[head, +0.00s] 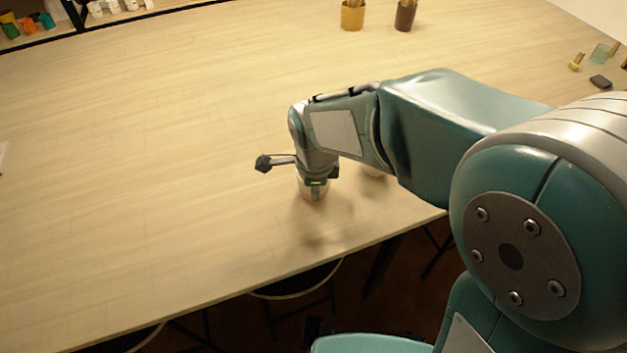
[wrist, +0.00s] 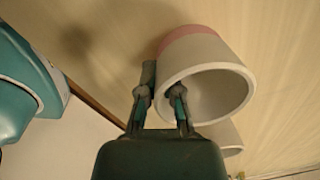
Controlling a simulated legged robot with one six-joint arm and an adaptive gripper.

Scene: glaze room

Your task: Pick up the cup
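The cup (wrist: 205,60) is white with a pink band at its base. In the wrist view its mouth faces the camera, up and right of my gripper (wrist: 163,88). The two fingers are apart, one beside the cup's outer left side and one over the left part of its rim. I cannot tell whether they touch it. In the head view the cup (head: 313,190) shows just under my gripper (head: 316,178), its upper part hidden. My gripper looks open.
A second pale vessel (wrist: 224,135) stands close beside the cup; in the head view (head: 374,172) my arm mostly hides it. The table (head: 150,130) is clear to the left. A yellow pot (head: 352,16) and a dark pot (head: 405,17) stand at the back.

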